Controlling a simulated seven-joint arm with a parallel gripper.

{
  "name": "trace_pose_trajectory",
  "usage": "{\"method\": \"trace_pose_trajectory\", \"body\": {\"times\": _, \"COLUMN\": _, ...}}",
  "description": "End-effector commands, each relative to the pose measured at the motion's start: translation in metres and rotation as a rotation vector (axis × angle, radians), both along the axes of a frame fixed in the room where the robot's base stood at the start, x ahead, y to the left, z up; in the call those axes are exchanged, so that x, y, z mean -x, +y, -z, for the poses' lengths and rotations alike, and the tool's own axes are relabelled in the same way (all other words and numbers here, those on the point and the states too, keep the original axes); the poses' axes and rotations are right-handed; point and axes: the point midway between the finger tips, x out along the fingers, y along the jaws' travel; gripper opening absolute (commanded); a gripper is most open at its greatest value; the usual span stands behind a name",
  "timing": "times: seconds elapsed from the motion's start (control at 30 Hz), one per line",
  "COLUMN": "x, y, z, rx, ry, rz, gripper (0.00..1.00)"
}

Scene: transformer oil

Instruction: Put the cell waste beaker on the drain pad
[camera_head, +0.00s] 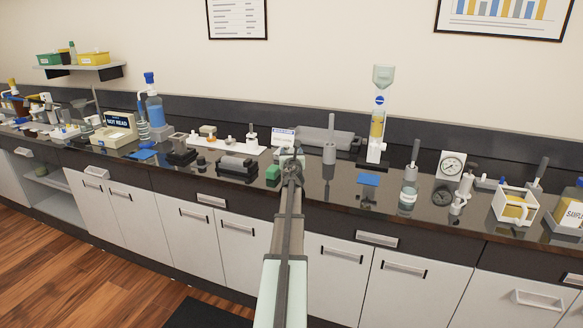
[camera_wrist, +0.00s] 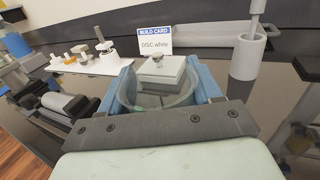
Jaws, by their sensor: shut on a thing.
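A clear glass beaker (camera_wrist: 158,100) sits between the two blue fingers of my gripper (camera_wrist: 160,80) in the wrist view, and the gripper is shut on it. In the head view my gripper (camera_head: 291,163) is over the middle of the bench and my arm hides the beaker. Two flat blue pads lie on the dark counter: one to the right of my gripper (camera_head: 368,179), one farther left (camera_head: 143,154). I cannot tell which is the drain pad. I cannot tell whether the beaker touches the counter.
A white block with a knob (camera_wrist: 160,72) and a build card (camera_wrist: 154,38) stand just beyond the beaker. A grey holder with a rod (camera_head: 329,152) is right of my gripper, and a column stand (camera_head: 376,152) is behind the right blue pad. A glass bottle (camera_head: 409,188) stands farther right.

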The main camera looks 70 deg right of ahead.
Motion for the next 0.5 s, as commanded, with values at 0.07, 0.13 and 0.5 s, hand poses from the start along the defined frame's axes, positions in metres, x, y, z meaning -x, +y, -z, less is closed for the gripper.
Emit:
{"method": "trace_pose_trajectory", "body": {"times": 0.07, "x": 0.000, "y": 0.000, "z": 0.006, "rx": -0.002, "ry": -0.001, "rz": 0.001, "gripper": 0.27}}
{"method": "trace_pose_trajectory", "body": {"times": 0.13, "x": 0.000, "y": 0.000, "z": 0.011, "rx": -0.003, "ry": -0.001, "rz": 0.001, "gripper": 0.27}}
{"method": "trace_pose_trajectory", "body": {"times": 0.5, "x": 0.000, "y": 0.000, "z": 0.020, "rx": -0.001, "ry": 0.000, "rz": 0.000, "gripper": 0.27}}
